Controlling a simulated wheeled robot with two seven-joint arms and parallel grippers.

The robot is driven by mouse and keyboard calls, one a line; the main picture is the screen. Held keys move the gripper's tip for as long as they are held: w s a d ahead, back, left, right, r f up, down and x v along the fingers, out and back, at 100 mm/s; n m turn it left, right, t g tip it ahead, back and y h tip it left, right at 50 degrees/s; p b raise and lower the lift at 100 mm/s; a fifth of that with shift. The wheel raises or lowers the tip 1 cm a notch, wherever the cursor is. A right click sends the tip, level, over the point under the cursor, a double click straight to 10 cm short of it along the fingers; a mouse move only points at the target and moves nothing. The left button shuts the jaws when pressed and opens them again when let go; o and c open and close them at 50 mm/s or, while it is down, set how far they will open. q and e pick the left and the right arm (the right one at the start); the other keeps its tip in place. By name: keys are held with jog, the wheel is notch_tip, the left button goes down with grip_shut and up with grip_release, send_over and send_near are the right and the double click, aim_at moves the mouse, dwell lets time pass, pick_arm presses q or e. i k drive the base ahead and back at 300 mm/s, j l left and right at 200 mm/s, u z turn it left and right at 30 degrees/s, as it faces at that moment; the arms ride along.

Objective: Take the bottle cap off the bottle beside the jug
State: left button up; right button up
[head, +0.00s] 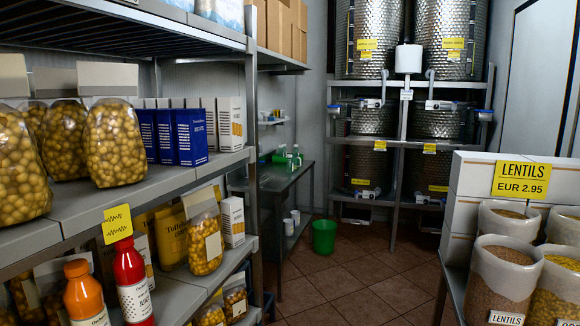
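Small green and white bottles (297,157) stand on the dark table (272,180) at the back, too far off to make out their caps. I cannot pick out a jug with certainty. Closer, a red bottle (131,278) with a red cap and an orange bottle (84,298) with a red-orange cap stand upright on the lower left shelf. I see no jug beside them. Neither of my grippers is in view.
Metal shelves (160,185) with bagged goods and boxes line the left. A lentils stand (454,285) with sacks blocks the right front. A green bin (324,237) stands on the floor near steel tanks (372,165). The tiled aisle (345,285) between is clear.

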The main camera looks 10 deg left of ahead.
aim_at(289, 163)
jog(key=i+z, duration=0.1)
jog(key=i, duration=0.7)
jog(key=i+j+z, duration=0.1)
jog(key=i, duration=0.7)
jog(key=i+j+z, duration=0.1)
jog(key=i, duration=0.65)
jog(key=j, duration=0.1)
